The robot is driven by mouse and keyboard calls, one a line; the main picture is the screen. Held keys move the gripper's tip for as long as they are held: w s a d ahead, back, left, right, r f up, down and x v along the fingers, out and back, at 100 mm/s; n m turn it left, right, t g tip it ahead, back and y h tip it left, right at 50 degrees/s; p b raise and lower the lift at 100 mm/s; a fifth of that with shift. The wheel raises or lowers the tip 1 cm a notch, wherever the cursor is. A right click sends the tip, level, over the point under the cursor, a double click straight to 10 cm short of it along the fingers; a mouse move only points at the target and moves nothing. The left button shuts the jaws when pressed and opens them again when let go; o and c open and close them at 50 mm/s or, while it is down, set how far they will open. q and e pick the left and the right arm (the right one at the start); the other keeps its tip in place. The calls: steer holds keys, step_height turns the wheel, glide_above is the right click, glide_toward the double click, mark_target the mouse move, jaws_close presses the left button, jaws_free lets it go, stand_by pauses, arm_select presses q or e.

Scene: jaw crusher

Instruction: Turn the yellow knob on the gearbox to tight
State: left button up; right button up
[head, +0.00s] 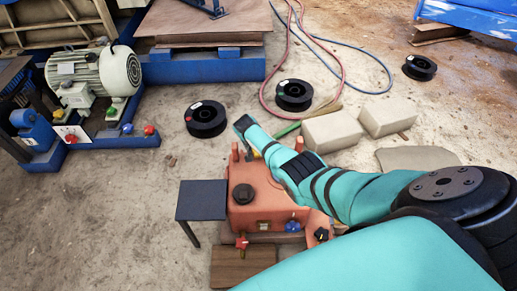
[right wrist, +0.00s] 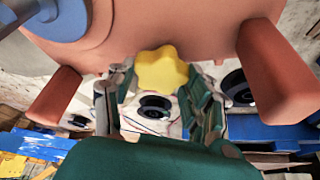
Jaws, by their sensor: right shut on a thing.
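The orange gearbox (head: 258,207) stands on the floor in the middle of the head view, partly covered by my right arm. Its yellow knob (right wrist: 163,70) is star-shaped and shows clearly in the right wrist view, on the gearbox body (right wrist: 190,28). My right gripper (right wrist: 161,78) has one finger on each side of the knob and is shut on it. In the head view my teal right arm reaches over the gearbox from the right, and its fingers and the yellow knob are hidden there. My left gripper is not in view.
Orange posts (right wrist: 52,96) and (right wrist: 275,72) flank my right gripper. A dark plate (head: 202,200) stands left of the gearbox; a red knob (head: 241,242) and a blue knob (head: 293,226) are on its near side. Black spools (head: 205,119) and pale blocks (head: 332,131) lie beyond.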

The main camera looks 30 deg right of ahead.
steer(key=o, duration=1.2)
steer(key=v, duration=1.2)
